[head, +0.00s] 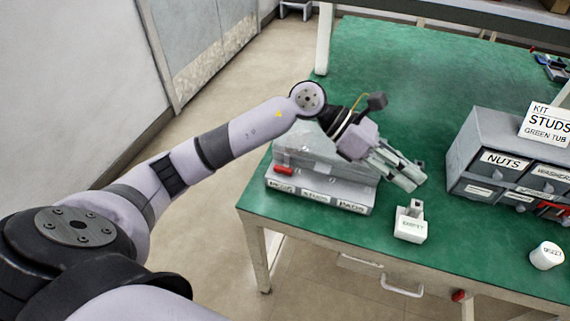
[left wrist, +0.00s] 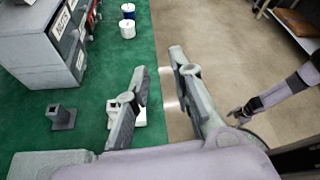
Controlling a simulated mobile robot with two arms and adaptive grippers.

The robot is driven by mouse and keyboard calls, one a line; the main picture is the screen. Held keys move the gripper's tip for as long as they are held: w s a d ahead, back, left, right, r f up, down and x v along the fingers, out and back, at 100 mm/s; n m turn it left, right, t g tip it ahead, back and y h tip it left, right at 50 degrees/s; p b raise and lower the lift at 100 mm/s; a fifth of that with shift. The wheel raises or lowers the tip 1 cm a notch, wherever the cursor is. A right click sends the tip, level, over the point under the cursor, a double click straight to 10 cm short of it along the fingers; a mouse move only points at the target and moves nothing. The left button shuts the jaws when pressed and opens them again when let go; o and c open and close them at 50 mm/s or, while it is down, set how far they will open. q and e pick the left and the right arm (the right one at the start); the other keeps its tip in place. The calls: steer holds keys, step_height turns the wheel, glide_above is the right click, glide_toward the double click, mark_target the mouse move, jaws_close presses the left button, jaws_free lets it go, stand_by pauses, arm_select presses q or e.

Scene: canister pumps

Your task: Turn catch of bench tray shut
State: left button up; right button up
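A grey tray (head: 330,196) with a row of white labels lies on the green bench near its left front corner. A red catch (head: 284,170) sits at its left end. Which way the catch is turned is too small to tell. My left gripper (head: 412,180) is above and right of the tray, apart from the catch. Its fingers are spread with nothing between them, as the left wrist view also shows (left wrist: 157,65).
A grey drawer cabinet (head: 464,145) and a white tub (head: 546,255) stand to the right. A handle (head: 402,288) and a red knob (head: 458,295) are under the bench's front edge. The bench behind is largely clear.

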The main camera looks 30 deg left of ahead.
arm_select(q)
steer(key=w+a+f+m+y, duration=0.2)
steer(key=a+f+y, duration=0.2)
steer(key=a+y, duration=0.5)
step_height(320, 180, up, 3)
steer(key=g+y, duration=0.1)
steer(key=y, duration=0.4)
glide_above(285, 168)
step_height(285, 168, down, 17)
steer(key=p, duration=0.2)
steer(key=shift+f+p, duration=0.1)
steer(key=shift+p, duration=0.25)
jaws_close()
